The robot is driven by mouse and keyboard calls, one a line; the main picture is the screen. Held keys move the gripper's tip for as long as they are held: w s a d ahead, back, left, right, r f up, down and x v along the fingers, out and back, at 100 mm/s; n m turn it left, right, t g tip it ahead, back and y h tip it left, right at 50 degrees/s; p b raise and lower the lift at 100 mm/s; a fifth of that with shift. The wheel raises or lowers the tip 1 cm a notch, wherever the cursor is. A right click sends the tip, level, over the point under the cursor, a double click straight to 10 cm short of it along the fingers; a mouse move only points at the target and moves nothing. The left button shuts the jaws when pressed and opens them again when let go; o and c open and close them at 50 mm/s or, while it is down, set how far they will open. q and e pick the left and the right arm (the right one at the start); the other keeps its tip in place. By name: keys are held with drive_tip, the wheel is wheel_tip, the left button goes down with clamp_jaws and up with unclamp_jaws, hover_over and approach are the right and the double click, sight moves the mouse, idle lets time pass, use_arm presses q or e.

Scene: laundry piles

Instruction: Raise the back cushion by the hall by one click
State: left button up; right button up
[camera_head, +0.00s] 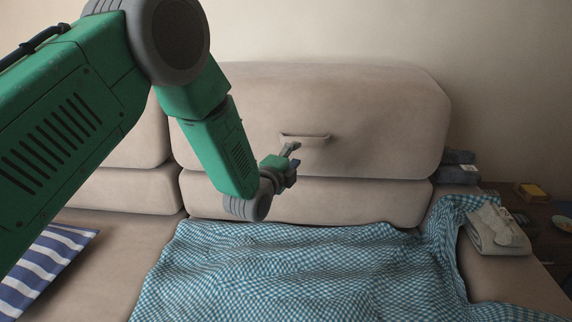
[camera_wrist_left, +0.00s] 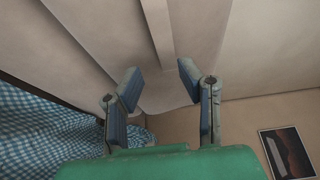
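A wide beige back cushion (camera_head: 375,110) stands against the wall, with a pull strap or handle (camera_head: 310,136) on its front. Its upper and lower parts are divided by a horizontal gap. Another beige back cushion (camera_head: 150,135) is partly hidden behind my left arm. My left gripper (camera_head: 294,162) is in front of the wide cushion, just below and left of the handle. In the left wrist view its two fingers (camera_wrist_left: 158,80) are apart with nothing between them. A pale strip (camera_wrist_left: 158,35) lies beyond the fingertips. My right gripper is out of view.
A blue-and-white checked cloth (camera_head: 290,270) covers much of the seat. A striped cloth (camera_head: 45,265) lies at left. Folded pale cloth (camera_head: 495,230) and dark folded items (camera_head: 456,168) are at right, beside a dark side table (camera_head: 540,215). A framed picture (camera_wrist_left: 287,152) shows in the wrist view.

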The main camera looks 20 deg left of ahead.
use_arm(q)
drive_tip(key=s, duration=0.5)
drive_tip(key=shift+s+a, duration=0.2)
drive_tip(key=shift+a, duration=0.1)
drive_tip(key=s+a+f+n+g+y+p, duration=0.1)
drive_tip(key=s+a+f+n+g+p, duration=0.2)
drive_tip(key=s+f+n+g, duration=1)
drive_tip(key=s+a+f+n+g+p, duration=0.1)
drive_tip(key=s+f, duration=0.3)
drive_tip(key=s, duration=1.1)
drive_tip(key=s+a+f+n+g+p, duration=0.1)
drive_tip(key=s+f+n+g, duration=0.2)
drive_tip(key=s, duration=1.1)
wheel_tip(320, 180, down, 2)
drive_tip(key=shift+s+a+f+n+y+p, duration=0.15)
drive_tip(key=shift+s+f+n+y+p, duration=0.2)
drive_tip(key=shift+n, duration=0.45)
